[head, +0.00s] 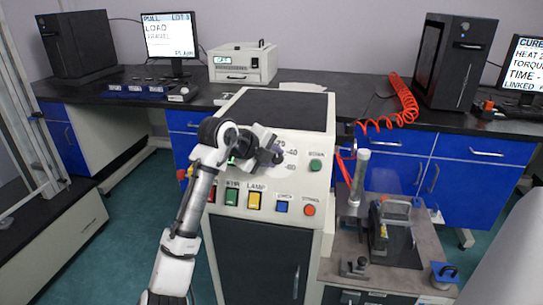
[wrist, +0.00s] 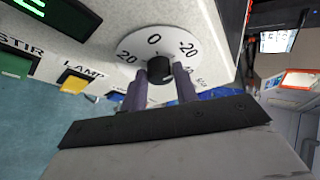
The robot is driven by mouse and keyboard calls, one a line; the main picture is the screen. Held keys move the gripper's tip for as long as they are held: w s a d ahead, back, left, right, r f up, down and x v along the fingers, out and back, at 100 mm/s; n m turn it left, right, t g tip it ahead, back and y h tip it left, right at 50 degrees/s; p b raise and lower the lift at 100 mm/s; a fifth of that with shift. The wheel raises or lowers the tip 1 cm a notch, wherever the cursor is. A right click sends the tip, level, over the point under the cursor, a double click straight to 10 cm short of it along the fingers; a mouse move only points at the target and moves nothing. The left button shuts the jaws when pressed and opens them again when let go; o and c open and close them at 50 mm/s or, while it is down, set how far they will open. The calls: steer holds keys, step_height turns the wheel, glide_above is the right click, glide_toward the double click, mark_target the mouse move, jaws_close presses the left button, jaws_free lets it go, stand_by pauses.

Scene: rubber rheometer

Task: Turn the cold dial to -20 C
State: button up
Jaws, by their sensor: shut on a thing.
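The cold dial is a round white scale plate (wrist: 128,46) with a black knob (wrist: 160,68) at its centre. In the wrist view I read 20, 0 and -20 on the scale, with a further mark partly hidden by a finger. My gripper (wrist: 161,82) is shut on the knob, one finger on each side. Where the knob's pointer stands is too small to tell for sure.
The white machine panel carries a green STIR button (head: 232,196), a yellow LAMP button (head: 254,200), a blue button (head: 281,206), a red button (head: 310,210) and a green button (head: 316,165) right of the dial. A side table (head: 345,255) with a clear cylinder stands at the right.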

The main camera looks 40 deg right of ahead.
stand_by(0.3)
steer(key=o, duration=1)
steer(key=shift+d, duration=0.1)
steer(key=shift+c, duration=0.2)
steer(key=v, duration=1.3)
steer(key=shift+a+r, duration=0.2)
steer(key=shift+a, duration=0.2)
